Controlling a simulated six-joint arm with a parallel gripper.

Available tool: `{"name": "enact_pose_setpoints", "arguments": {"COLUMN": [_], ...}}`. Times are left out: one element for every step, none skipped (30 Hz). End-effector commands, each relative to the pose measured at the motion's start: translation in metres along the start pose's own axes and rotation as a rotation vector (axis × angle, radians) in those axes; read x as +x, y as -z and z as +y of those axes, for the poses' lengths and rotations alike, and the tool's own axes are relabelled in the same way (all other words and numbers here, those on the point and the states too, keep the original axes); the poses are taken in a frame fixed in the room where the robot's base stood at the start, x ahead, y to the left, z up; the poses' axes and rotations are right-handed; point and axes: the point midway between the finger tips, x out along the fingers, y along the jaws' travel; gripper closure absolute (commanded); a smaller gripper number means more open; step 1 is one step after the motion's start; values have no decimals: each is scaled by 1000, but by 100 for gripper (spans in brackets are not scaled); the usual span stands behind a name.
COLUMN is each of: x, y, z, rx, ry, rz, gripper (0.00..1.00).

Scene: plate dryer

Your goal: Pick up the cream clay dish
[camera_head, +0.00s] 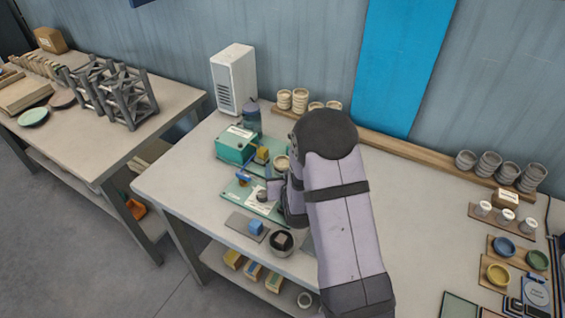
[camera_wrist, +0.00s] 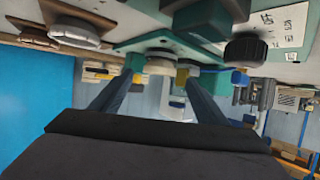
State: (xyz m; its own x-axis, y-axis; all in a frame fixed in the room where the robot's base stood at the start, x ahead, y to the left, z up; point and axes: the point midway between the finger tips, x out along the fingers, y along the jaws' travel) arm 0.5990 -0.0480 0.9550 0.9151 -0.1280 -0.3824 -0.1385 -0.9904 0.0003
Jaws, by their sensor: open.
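My gripper (camera_head: 268,190) is low over the green plate-like fixture (camera_head: 240,192), partly hidden by my own arm. In the wrist view my gripper (camera_wrist: 160,74) is open, its two dark fingers apart. A pale round piece (camera_wrist: 162,68) shows in line with the gap between the fingers; I cannot tell its distance. A pale dish-like thing (camera_wrist: 78,36) shows at the upper left, outside the fingers.
The teal box (camera_head: 236,146) and a dark-capped jar (camera_head: 251,114) stand close behind the gripper. A dark round pot (camera_head: 281,242) and a blue block (camera_head: 256,227) are in front. Cream cups (camera_head: 300,99) stand on a back shelf. The bench's middle right is clear.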

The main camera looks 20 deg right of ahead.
Motion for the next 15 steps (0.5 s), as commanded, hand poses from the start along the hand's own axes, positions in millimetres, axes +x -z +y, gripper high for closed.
{"name": "enact_pose_setpoints", "arguments": {"x": [5, 8, 12, 15, 19, 23, 26, 28, 31, 33, 34, 36, 36, 37, 37], "y": [3, 4, 4, 4, 3, 4, 3, 3, 3, 2, 2, 2, 2, 2, 2], "z": [1, 1, 2, 2, 2, 2, 2, 2, 2, 2, 2, 2, 2, 2, 2], "rx": [0, 0, 1, 1, 1, 1, 1, 1, 1, 1, 1, 1, 1, 1, 1], "ry": [-1, -1, -1, -1, -1, -1, -1, -1, -1, -1, -1, -1, -1, -1, -1], "rz": [-2, -1, -1, -1, -1, 0, -1, -1, -1, -1, -1, -1, -1, -1, 0], "gripper": [32, 32, 32, 32, 32, 32, 32, 32, 32, 32, 32, 32, 32, 32, 32]}}
